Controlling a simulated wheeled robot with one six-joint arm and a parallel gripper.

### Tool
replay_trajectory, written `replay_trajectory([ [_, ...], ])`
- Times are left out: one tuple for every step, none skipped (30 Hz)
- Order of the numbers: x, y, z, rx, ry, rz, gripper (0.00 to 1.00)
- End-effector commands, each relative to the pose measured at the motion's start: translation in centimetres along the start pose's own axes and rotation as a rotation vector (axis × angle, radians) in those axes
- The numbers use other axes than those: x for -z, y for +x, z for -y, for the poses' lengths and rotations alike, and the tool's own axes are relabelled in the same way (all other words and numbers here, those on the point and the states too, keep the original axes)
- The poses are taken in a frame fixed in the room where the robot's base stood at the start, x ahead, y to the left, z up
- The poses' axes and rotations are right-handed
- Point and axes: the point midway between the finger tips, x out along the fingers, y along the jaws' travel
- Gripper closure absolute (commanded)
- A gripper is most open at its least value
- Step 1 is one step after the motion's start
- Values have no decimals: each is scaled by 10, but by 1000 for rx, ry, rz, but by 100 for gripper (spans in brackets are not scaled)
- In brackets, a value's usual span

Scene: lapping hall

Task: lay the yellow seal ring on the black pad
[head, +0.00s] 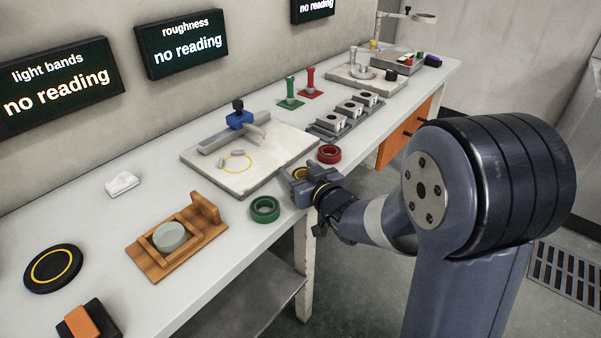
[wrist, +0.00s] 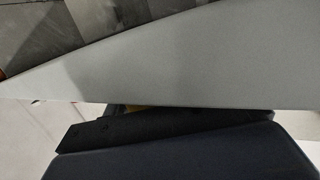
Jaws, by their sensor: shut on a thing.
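My gripper (head: 302,180) is at the front edge of the bench, between the green ring and the red ring. It is shut on the yellow seal ring (head: 300,173), of which only a small part shows between the jaws. The black pad (head: 38,282), a round disc with a thin yellow circle, lies bare at the far left of the bench, well away from my gripper.
A green ring (head: 265,209) and a red ring (head: 329,154) lie close to my gripper. A wooden holder (head: 150,262) with a grey-green disc (head: 170,237), a white block (head: 122,184) and an orange-and-black block (head: 82,322) stand leftward. A pale stone plate (head: 210,163) lies behind.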

Motion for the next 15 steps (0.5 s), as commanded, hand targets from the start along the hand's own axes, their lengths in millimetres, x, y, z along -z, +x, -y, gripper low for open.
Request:
replay_trajectory([
  [0, 0, 0, 0, 0, -1, 68],
  [-1, 0, 0, 0, 0, -1, 68],
  [-3, 0, 0, 0, 0, -1, 68],
  [-4, 1, 0, 0, 0, -1, 68],
  [-5, 1, 0, 0, 0, -1, 68],
  [-3, 1, 0, 0, 0, 0, 42],
  [-3, 0, 0, 0, 0, 0, 40],
  [-3, 0, 0, 0, 0, 0, 37],
  [-3, 0, 0, 0, 0, 0, 34],
  [-3, 0, 0, 0, 0, 0, 31],
  [-3, 0, 0, 0, 0, 0, 29],
  [-3, 0, 0, 0, 0, 0, 26],
  [-3, 0, 0, 0, 0, 0, 23],
  [-3, 0, 0, 0, 0, 0, 23],
  [-3, 0, 0, 0, 0, 0, 23],
])
